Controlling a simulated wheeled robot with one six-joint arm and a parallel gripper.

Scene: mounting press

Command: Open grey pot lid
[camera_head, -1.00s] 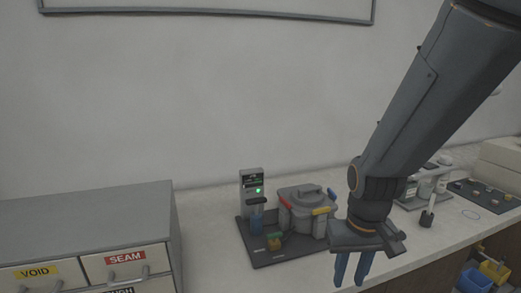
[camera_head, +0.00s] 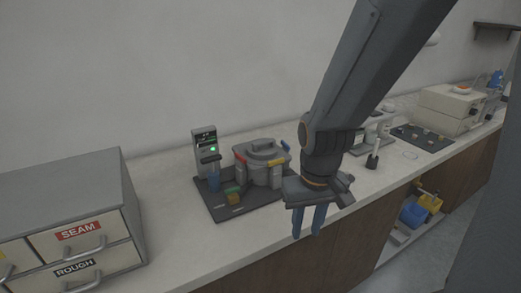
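The grey pot (camera_head: 263,171) stands on a dark base plate (camera_head: 222,213) on the counter. Its grey lid (camera_head: 262,151) sits on top with a raised handle and looks closed. Red, yellow and blue clamp-like parts are around the rim. A control unit (camera_head: 206,150) with a lit green light stands behind and left of the pot. My gripper (camera_head: 309,222) points down, to the right of and in front of the pot, apart from it. Two blue fingers show with a narrow gap between them, and nothing is seen in them.
A grey drawer cabinet (camera_head: 70,185) with labels SEAM and ROUGH stands on the left. A dark mat (camera_head: 422,138) with small pieces and a beige box (camera_head: 450,105) lie farther right. Open shelving below the counter holds blue and yellow bins.

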